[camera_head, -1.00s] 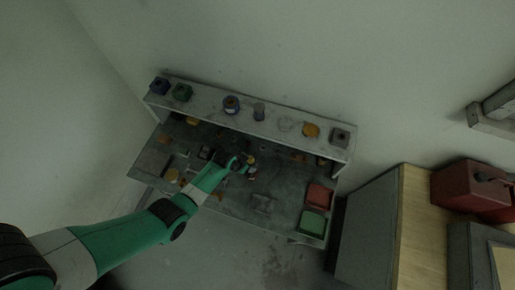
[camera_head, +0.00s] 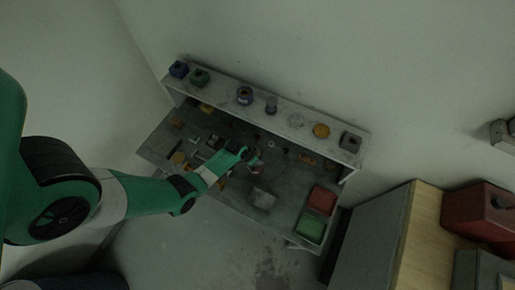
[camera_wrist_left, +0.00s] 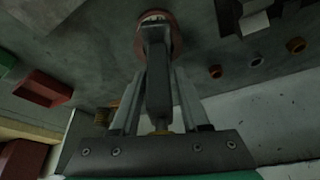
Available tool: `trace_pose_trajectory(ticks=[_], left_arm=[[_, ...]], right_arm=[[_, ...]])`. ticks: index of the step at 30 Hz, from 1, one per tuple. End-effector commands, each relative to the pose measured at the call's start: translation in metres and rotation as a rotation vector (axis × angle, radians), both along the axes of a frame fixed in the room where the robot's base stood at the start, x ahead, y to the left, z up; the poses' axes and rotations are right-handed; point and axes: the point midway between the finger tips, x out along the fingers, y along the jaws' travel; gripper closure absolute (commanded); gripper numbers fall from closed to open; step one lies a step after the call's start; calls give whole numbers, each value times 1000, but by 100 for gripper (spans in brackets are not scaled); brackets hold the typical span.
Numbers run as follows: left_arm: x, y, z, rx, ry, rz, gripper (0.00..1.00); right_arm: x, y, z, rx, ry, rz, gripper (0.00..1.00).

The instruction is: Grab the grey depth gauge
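My left gripper (camera_head: 246,154) reaches in from the left, low over the dark workbench. In the left wrist view, a dark grey elongated part (camera_wrist_left: 158,75) with a pale far end lies between the two metal fingers of my left gripper (camera_wrist_left: 158,70). A brass-coloured bit (camera_wrist_left: 162,126) shows at its near end. A pinkish round piece (camera_wrist_left: 174,44) lies behind its far end. I cannot tell whether the grey part is the depth gauge, or whether the fingers press on it. My right gripper is not in view.
The bench (camera_head: 218,192) holds a red tray (camera_head: 322,200), a green tray (camera_head: 311,228), a grey block (camera_head: 261,199) and several small parts. A raised shelf (camera_head: 222,88) behind carries several parts. A wooden-topped cabinet (camera_head: 435,225) with a red box (camera_head: 480,215) stands at right.

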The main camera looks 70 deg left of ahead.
Motion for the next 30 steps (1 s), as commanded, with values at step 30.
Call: trace_pose_trajectory(ticks=[30], left_arm=[[2, -1, 16, 1, -1, -3, 100]], right_arm=[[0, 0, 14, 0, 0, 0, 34]])
